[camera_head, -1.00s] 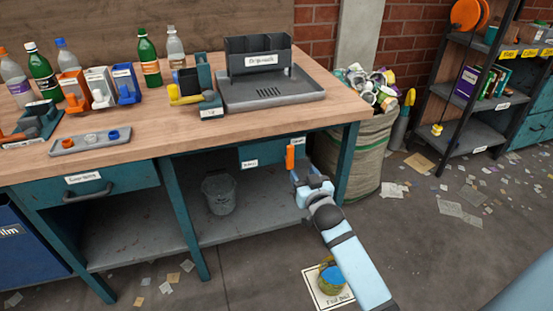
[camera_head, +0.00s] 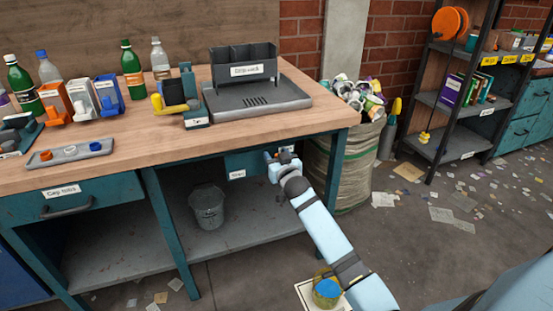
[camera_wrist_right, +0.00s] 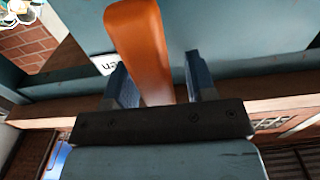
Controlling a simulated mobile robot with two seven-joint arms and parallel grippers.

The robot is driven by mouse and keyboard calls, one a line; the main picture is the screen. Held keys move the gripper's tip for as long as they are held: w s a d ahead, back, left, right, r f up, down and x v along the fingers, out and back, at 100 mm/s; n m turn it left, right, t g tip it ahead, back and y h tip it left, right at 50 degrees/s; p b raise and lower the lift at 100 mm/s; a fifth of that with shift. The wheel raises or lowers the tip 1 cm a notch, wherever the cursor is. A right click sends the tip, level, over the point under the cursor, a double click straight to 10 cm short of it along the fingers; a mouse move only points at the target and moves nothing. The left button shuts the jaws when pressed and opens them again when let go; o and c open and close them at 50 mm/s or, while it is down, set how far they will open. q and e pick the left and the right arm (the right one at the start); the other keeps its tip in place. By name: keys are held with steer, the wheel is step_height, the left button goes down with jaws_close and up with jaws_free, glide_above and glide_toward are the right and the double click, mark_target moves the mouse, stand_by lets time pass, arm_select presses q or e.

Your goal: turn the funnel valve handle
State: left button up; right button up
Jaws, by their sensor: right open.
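The orange valve handle (camera_wrist_right: 139,45) stands out in the right wrist view, running up between the two blue-grey fingers of my right gripper (camera_wrist_right: 155,68). The fingers are open, one on either side of the handle. I cannot tell whether either finger touches it. In the head view my right gripper (camera_head: 278,156) is at the teal panel under the bench's right end, and it hides nearly all of the handle. My left gripper is not in view.
The wooden bench top (camera_head: 150,146) overhangs the gripper. A stuffed sack (camera_head: 338,175) stands close to its right. A grey bucket (camera_head: 207,205) sits on the shelf below. Bottles and a grey tray (camera_head: 256,101) stand on the bench.

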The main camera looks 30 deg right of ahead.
jaws_close()
